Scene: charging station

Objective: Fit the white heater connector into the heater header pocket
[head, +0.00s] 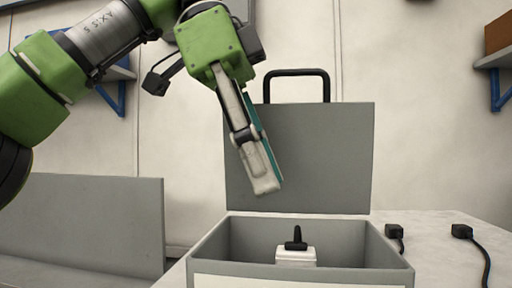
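A white block (295,257) with a black upright grip on top is inside the open grey box (204,256); its lower part is hidden by the box's front wall. It may be the white heater connector, but I cannot tell for sure. I cannot make out a heater header pocket. My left gripper (266,186) hangs above and behind the box's left part, in front of the raised grey panel, fingers pointing down and slightly right. It is seen side-on, so its opening is unclear. It appears apart from the white block. My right gripper is not in view.
A grey upright panel (340,150) with a black handle (297,74) stands behind the box. Two black plugs with cables, one nearer (395,232) and one farther right (462,232), lie on the pale table (445,268). A low grey panel (90,225) stands left.

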